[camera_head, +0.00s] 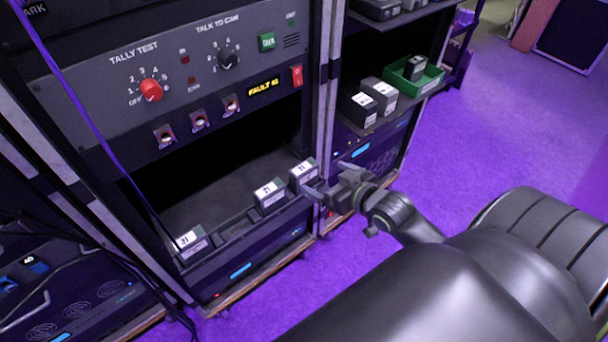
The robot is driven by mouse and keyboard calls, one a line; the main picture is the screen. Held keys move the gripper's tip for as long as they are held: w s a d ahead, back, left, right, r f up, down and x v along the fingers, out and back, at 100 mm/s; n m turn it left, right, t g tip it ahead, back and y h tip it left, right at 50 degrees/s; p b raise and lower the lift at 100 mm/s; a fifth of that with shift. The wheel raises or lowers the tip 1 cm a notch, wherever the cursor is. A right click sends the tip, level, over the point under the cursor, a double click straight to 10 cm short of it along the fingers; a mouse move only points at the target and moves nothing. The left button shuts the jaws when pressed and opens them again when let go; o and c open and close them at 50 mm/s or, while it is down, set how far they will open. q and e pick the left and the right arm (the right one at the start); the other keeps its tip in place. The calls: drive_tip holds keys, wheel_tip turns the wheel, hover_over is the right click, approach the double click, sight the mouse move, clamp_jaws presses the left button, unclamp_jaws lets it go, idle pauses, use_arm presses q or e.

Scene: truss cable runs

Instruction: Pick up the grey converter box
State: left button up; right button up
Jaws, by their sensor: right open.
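Several small grey boxes with white number labels are in view. Three sit along the front of the low rack shelf: one at the left (190,243), one in the middle (269,194) and one at the right (303,175). On the right-hand shelf stand a grey box (379,94) and a darker box (357,111). I cannot tell which is the converter box. My right gripper (326,181) is open and empty, just right of the right-hand box on the low shelf; whether it touches the box is unclear. My left gripper is out of view.
A green bin (428,81) with a dark box (415,67) inside stands on the right shelf. A control panel (215,65) with knobs and switches is above the low shelf. A rack post (325,90) separates the bays. Purple floor lies open at the right.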

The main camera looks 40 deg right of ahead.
sight(305, 168)
drive_tip(key=x, duration=0.9)
drive_tip(key=shift+w+a+f, duration=0.1)
drive_tip(key=shift+w+a, duration=0.05)
drive_tip(key=shift+w, duration=0.2)
drive_tip(key=shift+c, duration=0.2)
drive_tip(key=c, duration=1.2)
